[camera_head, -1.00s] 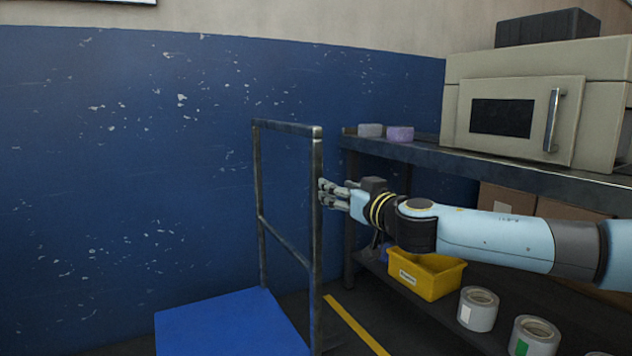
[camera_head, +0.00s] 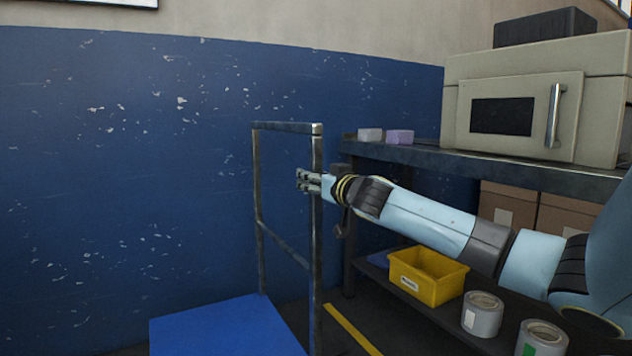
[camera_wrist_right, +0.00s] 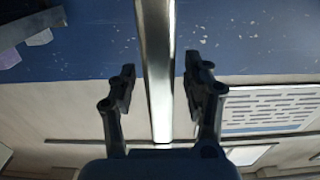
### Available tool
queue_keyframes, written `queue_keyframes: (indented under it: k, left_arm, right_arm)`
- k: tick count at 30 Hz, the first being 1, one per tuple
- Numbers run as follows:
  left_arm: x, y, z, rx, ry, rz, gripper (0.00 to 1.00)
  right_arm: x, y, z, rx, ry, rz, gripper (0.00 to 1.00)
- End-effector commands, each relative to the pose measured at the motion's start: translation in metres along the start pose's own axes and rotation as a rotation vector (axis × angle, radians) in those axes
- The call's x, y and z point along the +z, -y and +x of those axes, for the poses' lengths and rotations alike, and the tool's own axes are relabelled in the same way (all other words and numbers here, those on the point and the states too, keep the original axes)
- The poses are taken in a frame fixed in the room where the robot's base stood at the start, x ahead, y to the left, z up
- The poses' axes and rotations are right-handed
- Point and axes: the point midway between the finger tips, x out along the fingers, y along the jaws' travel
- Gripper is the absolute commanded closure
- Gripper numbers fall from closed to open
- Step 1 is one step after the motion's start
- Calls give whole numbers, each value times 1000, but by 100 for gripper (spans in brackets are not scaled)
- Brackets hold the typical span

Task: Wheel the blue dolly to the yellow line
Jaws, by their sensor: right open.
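The blue dolly (camera_head: 226,326) stands on the floor at the lower middle of the head view, with a grey metal push frame (camera_head: 288,128) rising from its right side. My right gripper (camera_head: 303,181) is at the near upright of that frame, below the top corner. In the wrist view the upright (camera_wrist_right: 157,70) runs between the two open fingers of the gripper (camera_wrist_right: 162,85), with a gap on each side. The yellow line (camera_head: 352,329) is on the floor to the right of the dolly, partly cut off by the lower edge. My left gripper is not in view.
A dark shelf bench (camera_head: 430,158) stands right of the dolly, carrying a beige oven-like box (camera_head: 535,100). A blue wall (camera_head: 120,180) stands behind.

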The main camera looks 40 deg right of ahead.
Motion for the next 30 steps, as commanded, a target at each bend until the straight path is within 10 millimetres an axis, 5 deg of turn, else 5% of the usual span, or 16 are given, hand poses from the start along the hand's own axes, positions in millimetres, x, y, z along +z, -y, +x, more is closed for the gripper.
queue_keyframes:
  k: [4,15,30]
  left_arm:
    - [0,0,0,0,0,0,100]
    - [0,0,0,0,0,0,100]
    - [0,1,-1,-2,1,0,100]
  right_arm:
    - [0,0,0,0,0,0,53]
    - [0,0,0,1,1,0,100]
    - [0,-4,0,2,1,-1,100]
